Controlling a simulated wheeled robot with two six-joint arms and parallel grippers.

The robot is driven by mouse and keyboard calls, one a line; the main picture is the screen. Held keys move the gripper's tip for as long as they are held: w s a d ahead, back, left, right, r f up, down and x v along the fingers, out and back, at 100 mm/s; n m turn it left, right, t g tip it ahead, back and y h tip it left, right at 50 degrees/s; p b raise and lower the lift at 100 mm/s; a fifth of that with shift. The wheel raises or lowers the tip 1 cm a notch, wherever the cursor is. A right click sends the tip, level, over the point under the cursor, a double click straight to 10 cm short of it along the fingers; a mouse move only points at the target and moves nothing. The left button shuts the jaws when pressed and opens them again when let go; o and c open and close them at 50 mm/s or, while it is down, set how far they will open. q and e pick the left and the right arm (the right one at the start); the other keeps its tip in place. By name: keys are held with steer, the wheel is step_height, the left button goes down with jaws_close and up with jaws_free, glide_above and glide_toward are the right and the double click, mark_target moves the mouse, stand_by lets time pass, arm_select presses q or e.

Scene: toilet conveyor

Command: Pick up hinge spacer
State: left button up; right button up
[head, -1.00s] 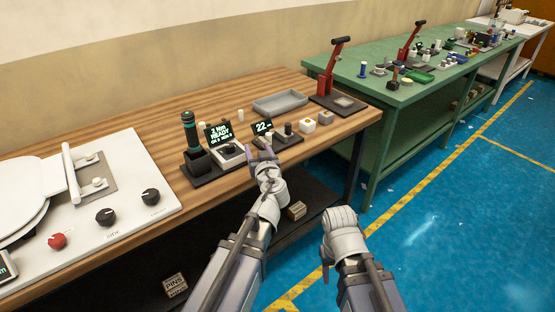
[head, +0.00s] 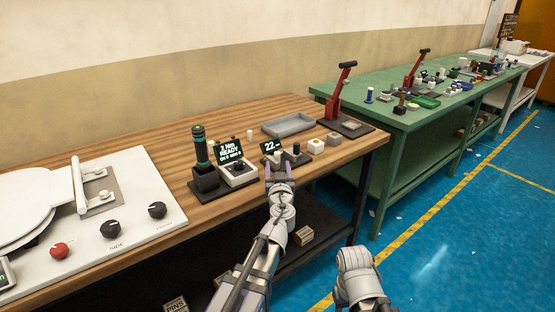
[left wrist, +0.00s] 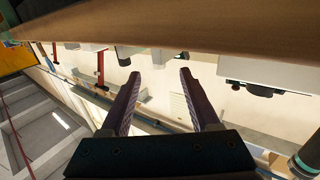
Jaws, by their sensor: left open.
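My left gripper (head: 279,168) is at the front edge of the wooden workbench, its fingers pointing toward the small black stand with the "22" display (head: 272,147). In the left wrist view, the two fingers (left wrist: 158,88) are spread apart with nothing between them. I cannot tell for sure which small part is the hinge spacer; a small pale cylinder (head: 249,135) stands behind the displays, and other small pieces by the "22" stand are partly hidden by my gripper. Only the rounded wrist part of my right arm shows; its fingers are hidden.
A driver in a black holder (head: 204,175) and a white-based unit with a display (head: 237,172) stand left of my gripper. To the right are a white block (head: 316,147), a grey block (head: 334,139), a grey tray (head: 288,124) and a red-lever press (head: 341,98).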

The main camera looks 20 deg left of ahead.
mark_target(278, 155)
arm_select(q)
steer(key=x, duration=0.4)
steer(key=shift+w+d+r+p, duration=0.1)
steer(key=shift+w+r+p, duration=0.1)
steer(key=shift+r+p, duration=0.2)
steer(key=shift+w+a, duration=0.25)
steer(key=shift+w, duration=0.15)
jaws_close()
